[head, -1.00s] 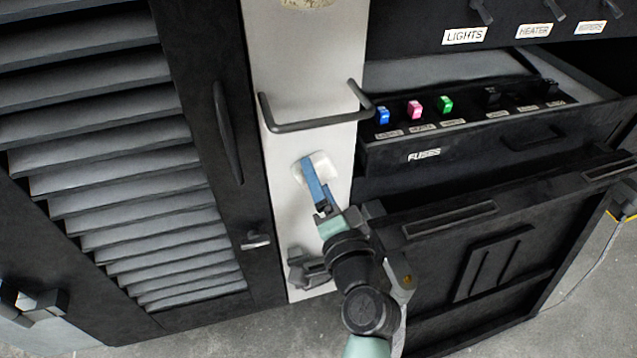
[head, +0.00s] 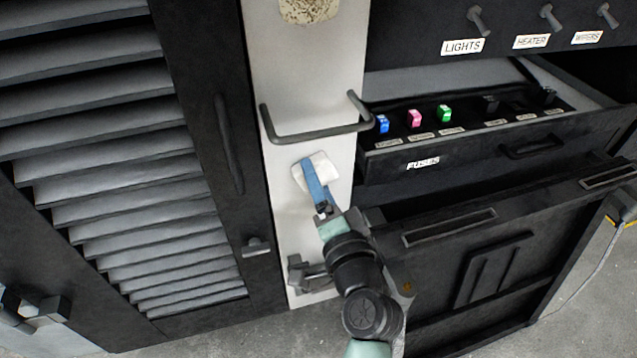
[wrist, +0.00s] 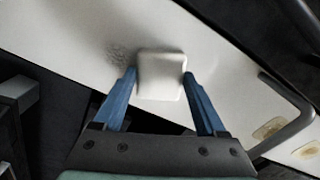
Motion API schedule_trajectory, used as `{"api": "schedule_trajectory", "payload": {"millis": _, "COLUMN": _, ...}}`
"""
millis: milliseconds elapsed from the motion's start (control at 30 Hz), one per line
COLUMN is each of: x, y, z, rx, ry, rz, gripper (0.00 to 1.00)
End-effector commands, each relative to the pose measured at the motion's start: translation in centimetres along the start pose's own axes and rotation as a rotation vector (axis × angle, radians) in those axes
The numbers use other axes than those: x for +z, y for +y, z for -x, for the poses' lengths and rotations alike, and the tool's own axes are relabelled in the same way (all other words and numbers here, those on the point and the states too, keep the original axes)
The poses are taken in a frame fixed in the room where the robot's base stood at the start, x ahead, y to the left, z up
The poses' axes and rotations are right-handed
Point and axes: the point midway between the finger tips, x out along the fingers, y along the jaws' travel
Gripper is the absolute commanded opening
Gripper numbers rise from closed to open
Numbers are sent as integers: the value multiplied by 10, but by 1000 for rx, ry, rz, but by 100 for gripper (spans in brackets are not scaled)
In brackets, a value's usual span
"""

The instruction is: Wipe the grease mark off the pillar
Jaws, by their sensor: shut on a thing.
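The white pillar (head: 285,80) stands upright between a louvred door and a dark cabinet. My gripper (head: 316,182) is shut on a white pad (head: 325,164) in front of the pillar, just below a dark bar handle. In the wrist view, the blue fingers of my gripper (wrist: 158,84) hold the pad (wrist: 160,70) by its two sides. A faint dark grey smudge, likely the grease mark (wrist: 118,55), shows on the pillar (wrist: 55,30) just left of the pad. Whether the pad touches the pillar is unclear. The smudge cannot be made out in the head view.
The bar handle (head: 310,136) juts from the pillar above the pad. A speckled beige patch (head: 308,9) is higher up. An open fuse drawer (head: 480,145) and a dark panel (head: 490,260) stick out at right. The louvred door (head: 110,160) is left, with a latch (head: 256,247).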

Motion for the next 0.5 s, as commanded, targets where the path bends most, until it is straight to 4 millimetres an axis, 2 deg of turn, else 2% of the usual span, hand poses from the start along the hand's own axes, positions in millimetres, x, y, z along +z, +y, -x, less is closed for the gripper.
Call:
{"api": "schedule_trajectory", "payload": {"millis": 33, "x": 5, "y": 10, "z": -1, "rx": 1, "ry": -2, "rz": 0, "gripper": 29}}
{"api": "schedule_trajectory", "payload": {"millis": 100, "x": 8, "y": 15, "z": -2, "rx": 1, "ry": -3, "rz": 0, "gripper": 29}}
{"api": "schedule_trajectory", "payload": {"millis": 333, "x": 11, "y": 20, "z": -2, "rx": 3, "ry": -5, "rz": 0, "gripper": 29}}
{"api": "schedule_trajectory", "payload": {"millis": 500, "x": 18, "y": 34, "z": -1, "rx": 4, "ry": -7, "rz": 0, "gripper": 29}}
